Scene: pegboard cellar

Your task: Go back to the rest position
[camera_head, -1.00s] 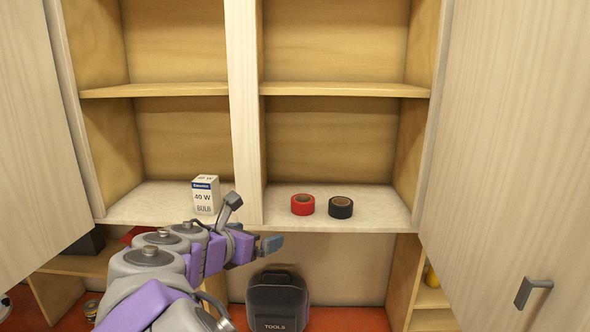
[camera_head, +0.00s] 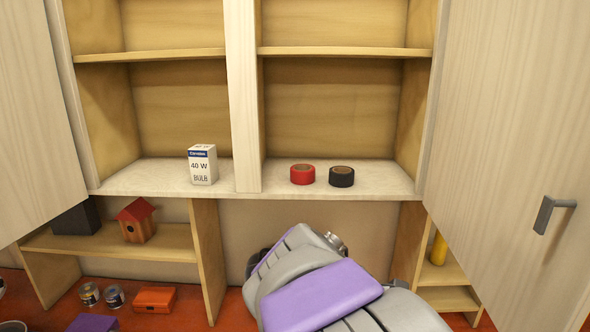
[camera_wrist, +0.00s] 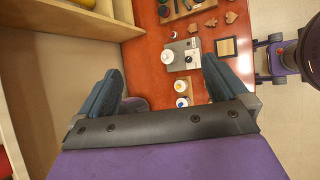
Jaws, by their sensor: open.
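My gripper (camera_wrist: 160,88) shows in the wrist view, with its two dark fingers spread wide apart and nothing between them. It points down over a red-orange worktop (camera_wrist: 146,54). In the head view my folded arm covers the lower middle, and the gripper itself is hidden there. A white and blue bulb box (camera_head: 203,167) stands on the cabinet's bottom shelf (camera_head: 340,194), left of the divider. A red tape roll (camera_head: 302,174) and a black tape roll (camera_head: 341,177) lie on that shelf, right of the divider. My arm is below and apart from them.
Open cabinet doors flank the shelves, the right one with a grey handle (camera_head: 547,214). A birdhouse (camera_head: 136,221) stands on a lower shelf, with cans (camera_head: 114,296) and an orange box (camera_head: 155,299) below. The wrist view shows a grey device (camera_wrist: 181,55) and white bottles (camera_wrist: 181,86).

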